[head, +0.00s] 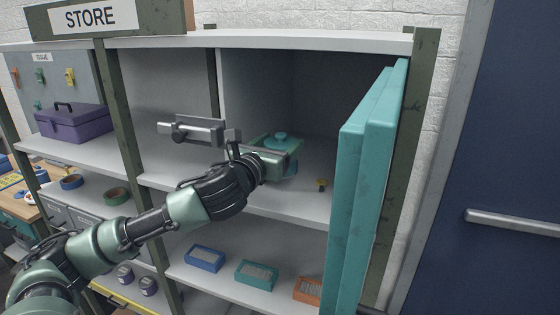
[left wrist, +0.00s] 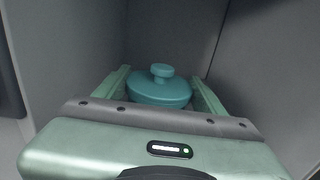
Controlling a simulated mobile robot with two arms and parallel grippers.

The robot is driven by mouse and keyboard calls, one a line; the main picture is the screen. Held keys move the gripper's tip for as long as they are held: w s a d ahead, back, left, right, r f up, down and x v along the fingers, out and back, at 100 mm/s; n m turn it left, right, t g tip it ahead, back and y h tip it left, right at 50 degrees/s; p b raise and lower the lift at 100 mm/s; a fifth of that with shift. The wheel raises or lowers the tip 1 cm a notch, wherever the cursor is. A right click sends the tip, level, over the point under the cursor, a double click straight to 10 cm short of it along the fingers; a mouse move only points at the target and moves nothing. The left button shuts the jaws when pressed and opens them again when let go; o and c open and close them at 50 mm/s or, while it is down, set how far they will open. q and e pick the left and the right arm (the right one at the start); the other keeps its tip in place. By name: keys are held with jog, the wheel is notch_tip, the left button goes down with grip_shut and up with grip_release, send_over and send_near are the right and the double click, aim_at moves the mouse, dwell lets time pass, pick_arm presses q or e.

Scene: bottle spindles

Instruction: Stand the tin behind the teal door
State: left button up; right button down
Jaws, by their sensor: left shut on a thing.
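The teal tin (head: 280,140), with a round lid and knob, is in the upper right compartment of the shelf unit. My left gripper (head: 284,160) reaches into this compartment and is shut on the tin. In the left wrist view the tin (left wrist: 160,92) sits between the two pale green fingers (left wrist: 162,100), lid up and upright. Its base is hidden, so I cannot tell whether it touches the shelf board. The teal door (head: 368,190) stands wide open at the compartment's right side. My right gripper is not in view.
A grey bar-shaped handle (head: 192,131) is left of my gripper. Blue (head: 205,258), teal (head: 256,274) and orange (head: 308,290) trays sit below. A purple toolbox (head: 73,123) stands left.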

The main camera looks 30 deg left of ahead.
pick_arm(q)
jog(key=shift+s+f, duration=0.1)
jog(key=shift+f, duration=0.15)
notch_tip(320, 180, down, 3)
jog(key=shift+s, duration=0.15)
jog(key=shift+f, duration=0.35)
jog(key=o, duration=1.7)
jog(key=shift+c, duration=0.2)
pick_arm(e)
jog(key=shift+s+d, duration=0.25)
